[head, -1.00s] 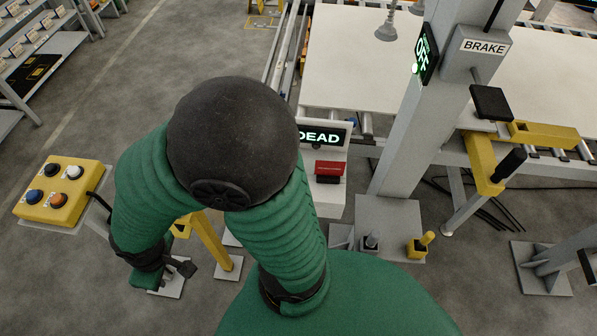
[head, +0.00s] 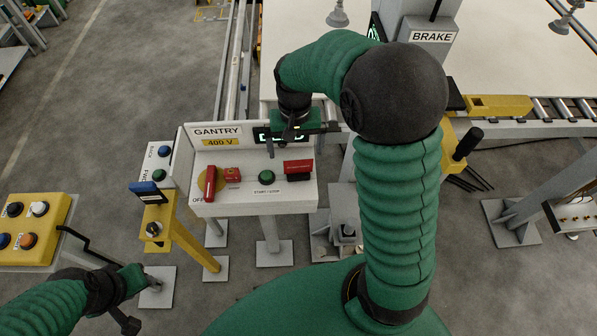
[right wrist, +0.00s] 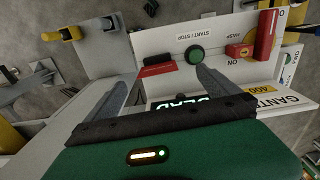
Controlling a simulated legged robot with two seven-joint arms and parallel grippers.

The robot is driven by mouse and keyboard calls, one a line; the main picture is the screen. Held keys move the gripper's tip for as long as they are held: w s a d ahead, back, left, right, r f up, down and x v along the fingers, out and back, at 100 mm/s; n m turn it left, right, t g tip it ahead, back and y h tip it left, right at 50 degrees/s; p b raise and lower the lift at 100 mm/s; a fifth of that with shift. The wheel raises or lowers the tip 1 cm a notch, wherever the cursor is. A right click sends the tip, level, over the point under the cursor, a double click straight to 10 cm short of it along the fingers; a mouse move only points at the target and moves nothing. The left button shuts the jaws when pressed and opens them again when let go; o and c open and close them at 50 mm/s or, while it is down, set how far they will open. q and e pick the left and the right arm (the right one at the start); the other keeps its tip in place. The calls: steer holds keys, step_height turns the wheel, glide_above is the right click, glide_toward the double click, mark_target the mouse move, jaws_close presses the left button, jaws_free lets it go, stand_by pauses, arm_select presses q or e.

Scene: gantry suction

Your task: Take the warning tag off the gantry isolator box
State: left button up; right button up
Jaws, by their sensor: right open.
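The gantry isolator box (head: 262,203) is a white sloped panel marked GANTRY 400 V in the head view. It has a red handle (head: 210,183) over a yellow disc at OFF, and a small red piece (head: 232,174) by the HASP label, also in the right wrist view (right wrist: 240,51). I cannot tell whether this piece is the warning tag. My right gripper (head: 284,149) is open and empty at the panel's upper edge, in front of the lit display. My left gripper (head: 131,279) is low at left, away from the box; its fingers do not show clearly.
A green START/STOP button (head: 266,177) and a dark red flap (head: 298,167) sit on the panel's right half. A blue-topped yellow post (head: 152,205) stands left of the box. A yellow button box (head: 35,222) is farther left. A grey BRAKE column (head: 420,40) rises right.

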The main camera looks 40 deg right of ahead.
glide_above(298, 172)
steer(key=f, duration=0.4)
steer(key=f+p, duration=0.1)
steer(key=f, duration=0.1)
steer(key=shift+w+d+f, duration=0.15)
steer(key=shift+d+f, duration=0.25)
steer(key=shift+s+f+p, duration=0.2)
steer(key=shift+f+p, duration=0.6)
steer(key=shift+f, duration=0.45)
steer(key=shift+a+f, duration=0.2)
steer(key=shift+f, duration=0.3)
steer(key=shift+a+f, duration=0.15)
steer(key=shift+f, duration=0.35)
steer(key=shift+w+a+f, duration=0.1)
steer(key=shift+w+a, duration=0.1)
steer(key=shift+a, duration=0.05)
steer(key=shift+c, duration=0.8)
steer(key=shift+s+d, duration=0.1)
steer(key=shift+d, duration=0.35)
steer(key=c, duration=1)
steer(key=shift+c, duration=1.4)
arm_select(q)
steer(key=r, duration=0.1)
steer(key=d+r, duration=0.1)
steer(key=r, duration=0.1)
steer(key=shift+w+d, duration=0.15)
steer(key=shift+w, duration=0.1)
arm_select(e)
steer(key=shift+a, duration=0.15)
